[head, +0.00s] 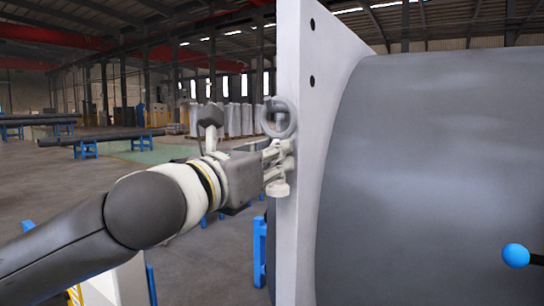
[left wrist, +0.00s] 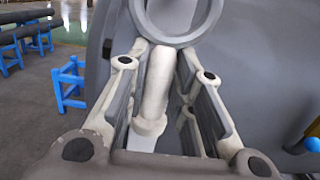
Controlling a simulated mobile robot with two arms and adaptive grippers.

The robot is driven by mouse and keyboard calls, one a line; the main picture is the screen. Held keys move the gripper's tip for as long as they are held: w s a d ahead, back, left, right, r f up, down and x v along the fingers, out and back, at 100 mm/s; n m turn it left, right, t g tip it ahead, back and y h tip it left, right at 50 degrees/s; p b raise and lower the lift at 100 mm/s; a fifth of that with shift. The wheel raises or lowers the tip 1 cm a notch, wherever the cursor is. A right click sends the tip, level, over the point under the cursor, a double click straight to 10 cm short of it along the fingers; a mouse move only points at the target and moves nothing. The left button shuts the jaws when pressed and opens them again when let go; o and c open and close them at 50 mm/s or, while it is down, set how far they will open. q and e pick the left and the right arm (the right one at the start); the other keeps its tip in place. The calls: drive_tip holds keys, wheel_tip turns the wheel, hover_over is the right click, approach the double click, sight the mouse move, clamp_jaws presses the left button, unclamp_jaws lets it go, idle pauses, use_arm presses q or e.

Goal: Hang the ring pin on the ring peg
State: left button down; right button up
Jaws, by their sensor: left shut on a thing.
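The ring pin (head: 279,189) is pale grey and roughly upright, with a ring at its top and a wider collar low down. My left gripper (head: 279,160) is shut on its shank, between ring and collar. In the left wrist view the pin's shank (left wrist: 156,85) stands between the two fingers (left wrist: 155,92), with the ring cut off by the top edge. In the head view the pin overlaps the pale flange's edge; I cannot tell whether they touch. A dark rod with a blue ball end (head: 516,255) is at the lower right; I cannot tell whether this is the ring peg.
The pale flange (head: 309,150) with dark bolt holes stands upright beside my left gripper. The large grey shell (head: 430,150) fills the right side. Blue supports (head: 259,250) stand below. Pipes on blue trestles (head: 95,138) are far left, with open floor between.

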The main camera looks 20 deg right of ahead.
use_arm(q)
drive_tip(key=c, duration=1.2)
unclamp_jaws()
